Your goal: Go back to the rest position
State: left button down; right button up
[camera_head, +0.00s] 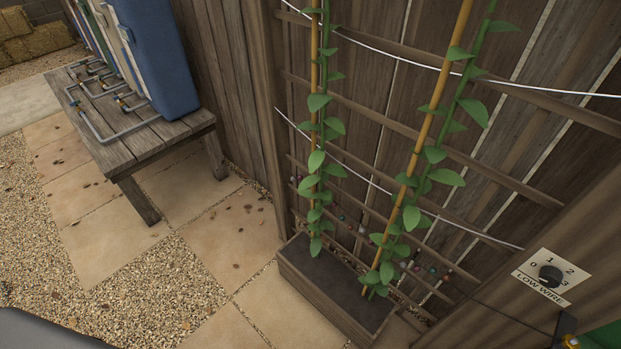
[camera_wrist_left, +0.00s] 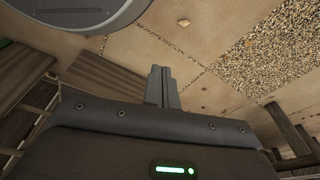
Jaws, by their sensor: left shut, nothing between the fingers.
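My left gripper (camera_wrist_left: 161,88) shows in the left wrist view, its two fingers shut together with nothing between them. It is over the stone paving, clear of other things. In the head view neither gripper shows; a dark rounded part of mine is at the lower left corner. My right gripper is in neither view.
A wooden planter (camera_head: 333,296) with two staked climbing plants stands against the trellis fence. A dial plate marked LOW WIRE (camera_head: 551,277) is at the right. Paving and gravel (camera_head: 150,285) between are open.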

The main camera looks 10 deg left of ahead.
pick_arm(q)
jog(key=s+a+f, duration=0.2)
jog(key=s+f, duration=0.7)
jog(key=s, duration=0.3)
jog(key=shift+g+b, duration=0.4)
jog(key=shift+f, duration=0.1)
